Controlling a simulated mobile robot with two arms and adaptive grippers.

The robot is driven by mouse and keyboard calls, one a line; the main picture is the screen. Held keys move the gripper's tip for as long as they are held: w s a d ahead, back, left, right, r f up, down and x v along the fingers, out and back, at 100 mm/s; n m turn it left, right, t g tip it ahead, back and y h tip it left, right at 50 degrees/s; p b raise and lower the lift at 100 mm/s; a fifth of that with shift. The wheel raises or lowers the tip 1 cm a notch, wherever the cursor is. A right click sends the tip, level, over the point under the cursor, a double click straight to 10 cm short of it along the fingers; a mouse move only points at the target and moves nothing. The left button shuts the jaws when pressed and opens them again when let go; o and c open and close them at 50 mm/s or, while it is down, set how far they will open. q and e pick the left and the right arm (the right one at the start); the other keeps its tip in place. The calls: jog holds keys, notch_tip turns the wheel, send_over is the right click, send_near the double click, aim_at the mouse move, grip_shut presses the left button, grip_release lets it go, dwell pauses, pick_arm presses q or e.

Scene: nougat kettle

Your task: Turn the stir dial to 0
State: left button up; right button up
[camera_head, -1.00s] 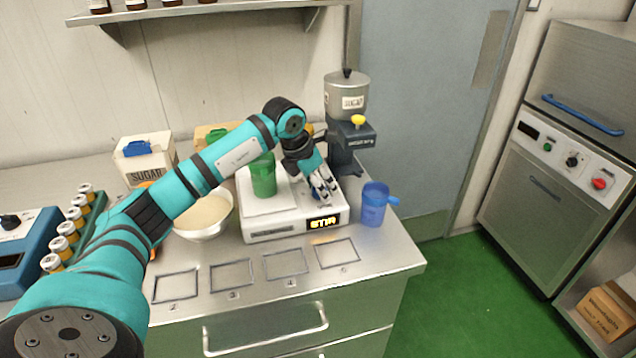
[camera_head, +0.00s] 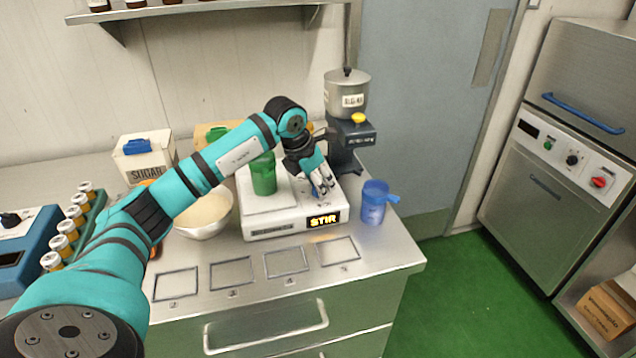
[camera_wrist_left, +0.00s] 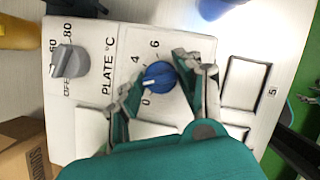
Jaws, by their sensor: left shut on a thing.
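The stir dial (camera_wrist_left: 158,76) is a blue knob with a white mark on the white hot plate stirrer (camera_head: 268,230). Printed numbers 0, 4 and 6 show around it in the left wrist view. Its white mark points toward the lower left; I cannot tell the exact setting. My left gripper (camera_head: 323,186) is over the right part of the stirrer. Its fingers (camera_wrist_left: 162,86) stand on either side of the dial and are shut on it. The stirrer's display (camera_head: 323,220) reads STIR.
A green beaker (camera_head: 263,176) stands on the stirrer's plate. The grey plate temperature knob (camera_wrist_left: 70,62) is beside the stir dial.

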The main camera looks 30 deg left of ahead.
pick_arm(q)
jog(key=n+y+b, duration=0.1)
jog(key=n, duration=0.3)
jog(key=shift+d+y, duration=0.1)
jog(key=shift+y, duration=0.3)
jog(key=shift+r+n+y+b, duration=0.1)
jog(key=shift+n+y+b, duration=0.45)
jog(key=shift+n, duration=1.65)
jog(key=shift+w+y, duration=0.1)
jog(key=shift+y, duration=0.15)
jog(key=o, duration=1.1)
jog(key=shift+o, duration=0.2)
jog(key=v, duration=1.2)
